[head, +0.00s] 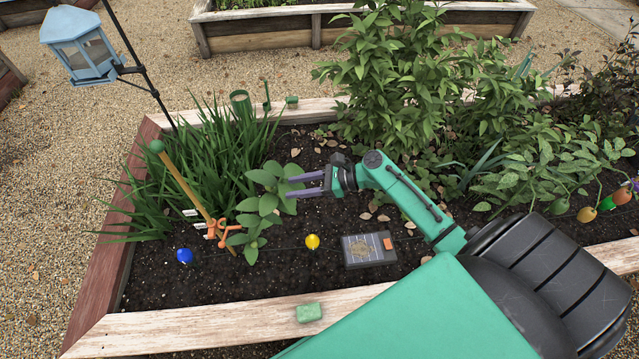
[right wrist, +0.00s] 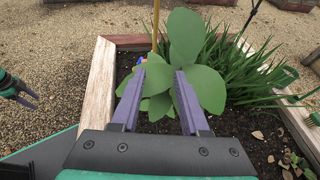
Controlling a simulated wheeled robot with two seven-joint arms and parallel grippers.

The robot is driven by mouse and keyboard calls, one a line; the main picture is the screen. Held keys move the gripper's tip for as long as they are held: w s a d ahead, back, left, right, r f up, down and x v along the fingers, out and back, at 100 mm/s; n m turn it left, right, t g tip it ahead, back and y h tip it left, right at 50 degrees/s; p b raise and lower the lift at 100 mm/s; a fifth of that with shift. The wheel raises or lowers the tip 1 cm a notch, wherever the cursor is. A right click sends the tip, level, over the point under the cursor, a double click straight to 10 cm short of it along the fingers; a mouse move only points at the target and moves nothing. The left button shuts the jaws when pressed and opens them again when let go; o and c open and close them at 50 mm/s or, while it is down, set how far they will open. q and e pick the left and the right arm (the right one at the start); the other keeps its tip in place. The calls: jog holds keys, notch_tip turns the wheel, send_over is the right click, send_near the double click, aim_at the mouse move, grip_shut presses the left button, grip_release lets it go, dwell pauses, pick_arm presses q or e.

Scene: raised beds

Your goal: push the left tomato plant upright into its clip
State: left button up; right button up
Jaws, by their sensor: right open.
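The left tomato plant (head: 268,203), with broad green leaves, leans right, away from the wooden stake (head: 185,185) with a green ball on top. An orange clip (head: 222,228) sits low on the stake, left of the stem; the stem does not appear to be in it. My right gripper (head: 306,186) is open with its purple fingers pointing left at the leaves. In the right wrist view the plant's leaves (right wrist: 187,38) fill the space ahead of and between the fingertips; contact is unclear. My left gripper (right wrist: 28,97) shows, open and empty, at that view's left edge.
A blue ball (head: 184,256), a yellow ball (head: 312,241) and a grey panel (head: 368,249) lie along a dark line in the soil. A green block (head: 309,312) is on the front board. Grass-like leaves (head: 205,150) stand behind; bushy plants (head: 400,75) fill the right.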

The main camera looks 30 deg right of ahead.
jog(key=shift+s+d+r+p, duration=0.1)
jog(key=shift+s+d+p, duration=0.15)
jog(key=shift+s+d, duration=0.4)
jog(key=shift+s+d+r+p, duration=0.1)
jog(key=shift+s+d+p, duration=0.25)
jog(key=shift+d, duration=0.6)
jog(key=shift+s+d+p, duration=0.15)
jog(key=shift+s+d, duration=0.4)
jog(key=shift+d, duration=0.25)
jog(key=shift+p, duration=0.35)
